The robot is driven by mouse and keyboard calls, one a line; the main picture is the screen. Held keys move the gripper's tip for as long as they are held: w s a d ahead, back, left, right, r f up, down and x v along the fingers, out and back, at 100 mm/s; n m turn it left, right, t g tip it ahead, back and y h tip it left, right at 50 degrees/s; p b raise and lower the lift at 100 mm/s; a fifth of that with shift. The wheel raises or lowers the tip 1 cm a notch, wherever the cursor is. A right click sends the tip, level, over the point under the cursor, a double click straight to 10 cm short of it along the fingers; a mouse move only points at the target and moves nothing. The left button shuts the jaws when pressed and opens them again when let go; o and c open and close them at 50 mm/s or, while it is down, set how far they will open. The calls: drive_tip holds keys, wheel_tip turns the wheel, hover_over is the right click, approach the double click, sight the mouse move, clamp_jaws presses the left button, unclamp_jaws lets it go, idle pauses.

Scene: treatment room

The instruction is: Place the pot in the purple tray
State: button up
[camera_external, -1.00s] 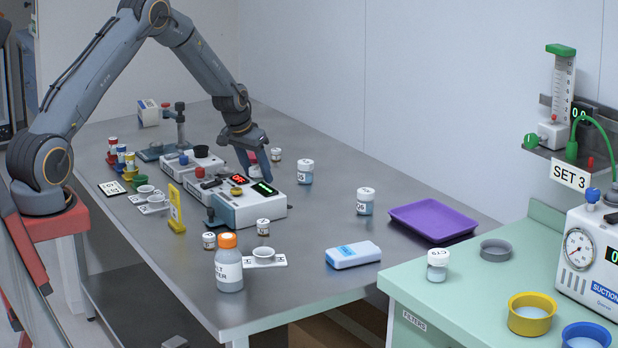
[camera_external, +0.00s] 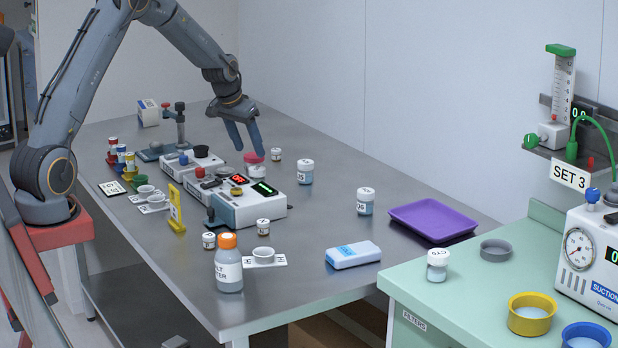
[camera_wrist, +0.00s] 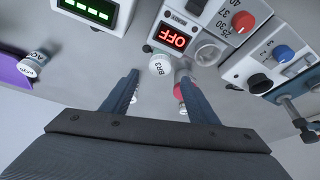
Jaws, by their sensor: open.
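Several small pots stand on the metal table, and I cannot tell which one the task means. A pink-lidded pot (camera_external: 254,165) is nearest my gripper (camera_external: 250,151), which is open and empty, fingers pointing down above or just behind it. In the wrist view, a white-topped pot marked BR3 (camera_wrist: 160,65) shows between my fingertips (camera_wrist: 158,74); something pink (camera_wrist: 178,88) is partly hidden by a finger. Two white-lidded pots (camera_external: 305,172) (camera_external: 365,202) stand to the right. The purple tray (camera_external: 433,220) lies empty at the table's right end.
A device with a red OFF display (camera_external: 238,180) and a green display stands just in front of my gripper. A small brown jar (camera_external: 276,155) is close behind. A blue-white pack (camera_external: 353,255) lies before the tray. The wall bounds the back.

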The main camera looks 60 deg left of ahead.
drive_tip(key=shift+b+v, duration=0.3)
drive_tip(key=shift+v, duration=1.15)
drive_tip(key=shift+d, duration=0.1)
drive_tip(key=s+d+f+m+g, duration=0.1)
drive_tip(key=s+d, duration=0.6)
drive_tip(key=d, duration=0.2)
drive_tip(key=s+d+f+m+g+h, duration=0.1)
drive_tip(key=s+d, duration=0.6)
drive_tip(key=d, duration=0.3)
drive_tip(key=shift+s+d, duration=0.2)
drive_tip(key=shift+d, duration=0.05)
drive_tip(key=shift+o, duration=0.5)
drive_tip(key=s+d+f, duration=0.1)
drive_tip(key=s+d, duration=0.3)
drive_tip(key=s, duration=0.4)
drive_tip(key=s+d+f+m+g, duration=0.1)
drive_tip(key=s+d, duration=0.4)
drive_tip(key=s, duration=0.3)
drive_tip(key=shift+s+f+m+g, duration=0.3)
drive_tip(key=shift+s+f, duration=0.05)
drive_tip(key=shift+f, duration=0.05)
drive_tip(key=shift+w+a, duration=0.1)
drive_tip(key=shift+w, duration=0.05)
